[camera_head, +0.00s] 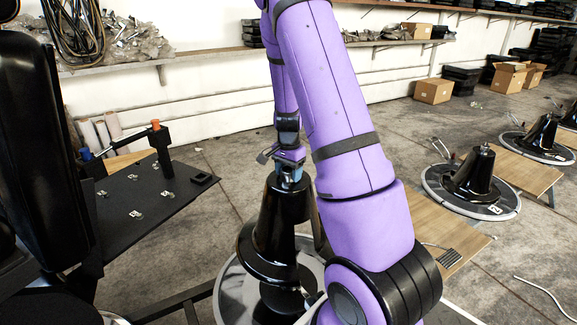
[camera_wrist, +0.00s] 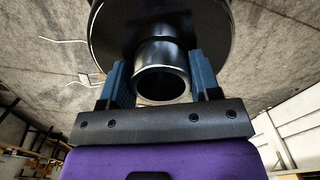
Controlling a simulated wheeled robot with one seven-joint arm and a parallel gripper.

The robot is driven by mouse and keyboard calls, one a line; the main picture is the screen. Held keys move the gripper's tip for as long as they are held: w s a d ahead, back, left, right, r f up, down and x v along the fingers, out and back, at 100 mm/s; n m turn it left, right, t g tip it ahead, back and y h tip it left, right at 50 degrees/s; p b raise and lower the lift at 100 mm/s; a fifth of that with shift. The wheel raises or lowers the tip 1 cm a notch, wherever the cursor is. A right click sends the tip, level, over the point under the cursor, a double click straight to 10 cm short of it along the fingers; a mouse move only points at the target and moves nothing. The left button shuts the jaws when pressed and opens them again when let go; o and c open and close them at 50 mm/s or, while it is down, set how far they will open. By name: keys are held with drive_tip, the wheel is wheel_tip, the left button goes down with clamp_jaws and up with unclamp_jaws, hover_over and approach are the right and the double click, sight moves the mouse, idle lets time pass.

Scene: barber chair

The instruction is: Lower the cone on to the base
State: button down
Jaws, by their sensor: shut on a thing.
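The cone (camera_head: 281,222) is glossy black and looks upright, with a narrow neck on top and a wide flange below. My gripper (camera_head: 291,172) is shut on its neck from above. In the wrist view my gripper's blue-grey fingers (camera_wrist: 160,72) sit on either side of the cone's round, hollow neck (camera_wrist: 161,85). The base, a pale round disc (camera_head: 233,292), lies on the floor under the cone, with darker parts at its middle. The cone's flange appears to be above the disc; my arm covers the right side, and the exact gap cannot be told.
A black chair part (camera_head: 47,150) and a dark table (camera_head: 135,212) with small metal parts and an orange-tipped tool (camera_head: 161,150) stand at the left. Similar cones on discs (camera_head: 472,182) stand at the right. Cardboard boxes (camera_head: 433,91) are at the back.

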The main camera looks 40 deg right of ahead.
drive_tip(key=shift+f, duration=14.65)
drive_tip(key=shift+c, duration=1.2)
unclamp_jaws()
drive_tip(key=shift+r, duration=4.5)
